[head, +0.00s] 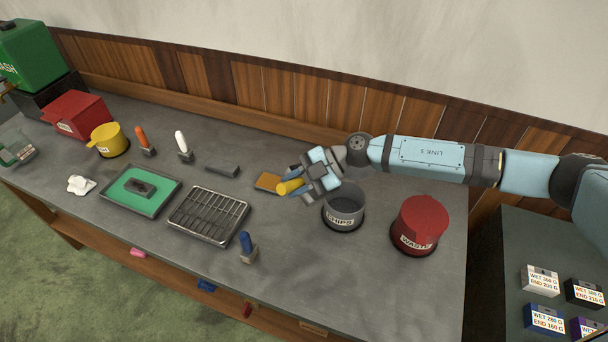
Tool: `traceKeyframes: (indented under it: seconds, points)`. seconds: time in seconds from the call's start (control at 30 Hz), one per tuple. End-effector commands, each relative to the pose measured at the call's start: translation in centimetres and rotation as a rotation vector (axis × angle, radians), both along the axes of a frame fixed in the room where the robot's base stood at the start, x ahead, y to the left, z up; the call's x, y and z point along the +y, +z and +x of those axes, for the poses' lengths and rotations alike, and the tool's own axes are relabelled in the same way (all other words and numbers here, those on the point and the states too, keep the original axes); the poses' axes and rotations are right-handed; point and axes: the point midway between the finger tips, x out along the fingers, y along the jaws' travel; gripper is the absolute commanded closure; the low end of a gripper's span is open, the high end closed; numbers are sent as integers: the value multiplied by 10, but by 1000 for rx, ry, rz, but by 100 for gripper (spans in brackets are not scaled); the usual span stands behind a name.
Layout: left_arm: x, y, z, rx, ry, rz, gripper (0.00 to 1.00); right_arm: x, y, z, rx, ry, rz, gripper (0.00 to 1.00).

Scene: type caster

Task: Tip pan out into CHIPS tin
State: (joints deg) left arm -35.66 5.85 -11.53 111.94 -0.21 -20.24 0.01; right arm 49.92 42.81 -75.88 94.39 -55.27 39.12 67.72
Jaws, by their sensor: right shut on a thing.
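The CHIPS tin (344,207) is a dark grey round open tin with a white label, standing upright on the bench. My right gripper (297,185) is above and left of its rim, at the end of the arm coming in from the right. It is shut on a small yellow rounded piece (289,187), partly hidden by the fingers. I cannot tell whether this piece is the pan or part of it. The inside of the tin looks grey; its bottom is not clear. My left gripper is not in view.
A red WASTE tin (421,222) stands right of the CHIPS tin. A slotted metal tray (208,215), a green tray (140,208) and a blue-topped tool (247,245) are further left. The bench front right is clear.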

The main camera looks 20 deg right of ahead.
Motion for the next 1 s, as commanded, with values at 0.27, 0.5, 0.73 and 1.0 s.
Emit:
traceKeyframes:
  seconds: [0.27,0.5,0.73,1.0]
  points:
    - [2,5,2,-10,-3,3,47,26,-20,3,6,3,-159,100]
    - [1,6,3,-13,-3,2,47,38,-33,4,19,0,-243,100]
    - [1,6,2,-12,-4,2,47,51,-45,3,26,5,-317,100]
    - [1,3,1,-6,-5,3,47,71,-70,3,37,3,-466,100]
